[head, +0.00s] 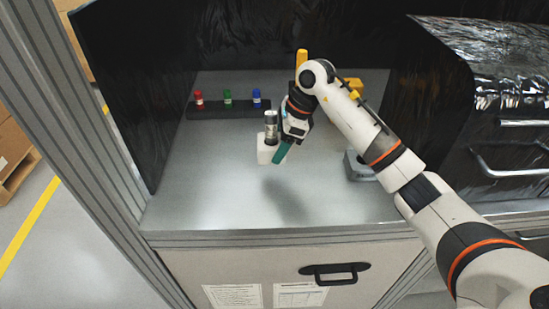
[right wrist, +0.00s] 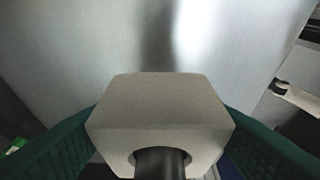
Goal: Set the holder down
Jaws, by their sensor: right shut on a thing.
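The holder (head: 265,153) is a small white block with a round hole in its top. A grey and dark cylinder (head: 270,126) stands upright in it. My right gripper (head: 279,152) is shut on the holder, with green fingers at its sides. The holder appears to hang above the grey table, with a dark shadow on the surface to its lower right. In the right wrist view the holder (right wrist: 160,105) sits between the green fingers, and a dark shaft comes out of its hole. My left gripper is not in view.
A black rack (head: 228,112) with red, green and blue bottles stands at the back left of the table (head: 205,195). A grey metal part (head: 357,167) lies right of the gripper, partly behind my arm. Black walls close the back and left. The front table area is clear.

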